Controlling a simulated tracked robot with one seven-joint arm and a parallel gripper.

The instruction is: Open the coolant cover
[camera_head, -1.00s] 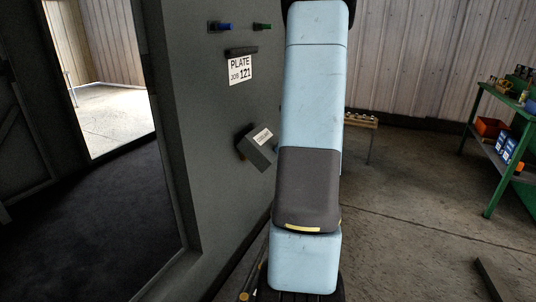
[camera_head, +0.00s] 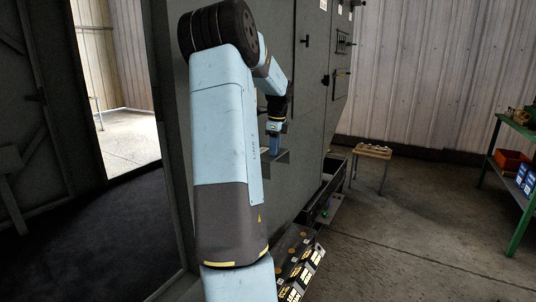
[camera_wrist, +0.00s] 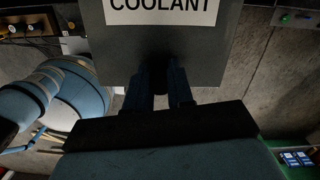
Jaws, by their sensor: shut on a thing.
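The coolant cover is a grey flat panel with a white label reading COOLANT. It fills the upper middle of the wrist view (camera_wrist: 215,52). In the head view a grey plate that appears to be this cover (camera_head: 281,157) juts out from the cabinet side, partly behind my arm. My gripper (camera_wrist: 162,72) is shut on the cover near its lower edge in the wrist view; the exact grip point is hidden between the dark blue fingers. In the head view my gripper (camera_head: 274,142) is at the plate, small and partly hidden.
The dark grey cabinet (camera_head: 308,110) stands along my arm, with handles and latches further along. Low black and yellow parts (camera_head: 302,262) lie at its foot. A small wooden bench (camera_head: 373,152) and a green shelf (camera_head: 515,160) stand right. The floor between is clear.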

